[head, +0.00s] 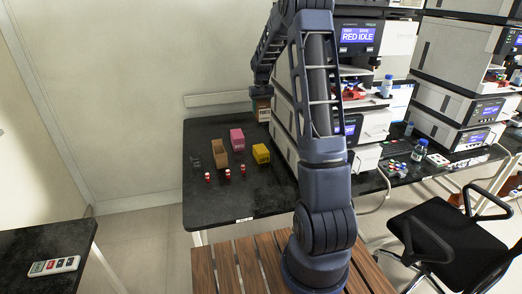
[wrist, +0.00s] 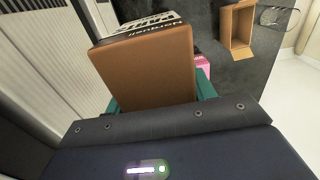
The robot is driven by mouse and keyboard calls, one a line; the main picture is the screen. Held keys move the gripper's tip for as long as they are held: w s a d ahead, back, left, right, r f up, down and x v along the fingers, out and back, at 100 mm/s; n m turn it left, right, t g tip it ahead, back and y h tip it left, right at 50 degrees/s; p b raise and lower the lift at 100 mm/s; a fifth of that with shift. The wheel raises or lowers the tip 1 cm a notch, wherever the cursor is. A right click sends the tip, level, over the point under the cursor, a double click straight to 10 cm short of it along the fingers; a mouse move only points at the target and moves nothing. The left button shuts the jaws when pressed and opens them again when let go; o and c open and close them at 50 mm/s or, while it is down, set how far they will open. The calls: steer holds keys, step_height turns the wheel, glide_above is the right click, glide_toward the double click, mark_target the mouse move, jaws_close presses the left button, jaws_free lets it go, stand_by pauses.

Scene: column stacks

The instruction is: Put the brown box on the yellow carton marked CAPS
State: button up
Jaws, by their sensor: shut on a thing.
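My gripper (head: 262,92) is shut on the brown box (wrist: 147,70). In the wrist view the box sits between two green fingers, with a white printed label on its far side. In the head view the brown box (head: 262,103) hangs below my gripper at the far right of the table, beside the instruments. The yellow carton (head: 261,154) stands on the black table, nearer to me than the held box and apart from it. Its marking is too small to read. The yellow carton does not show in the wrist view.
A pink carton (head: 237,139) and an open brown carton (head: 220,154) stand left of the yellow carton. Several small red-capped vials (head: 228,175) stand in front. Stacked instruments (head: 284,125) border the table's right side. The front of the black table (head: 240,203) is clear.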

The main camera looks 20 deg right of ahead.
steer(key=shift+w+d+r, duration=0.1)
steer(key=shift+w+r, duration=0.1)
steer(key=shift+w, duration=0.4)
steer(key=shift+w+f, duration=0.15)
glide_above(261, 148)
step_height(261, 148, down, 20)
steer(key=shift+r, duration=0.25)
steer(key=shift+f, duration=0.1)
steer(key=o, duration=1.1)
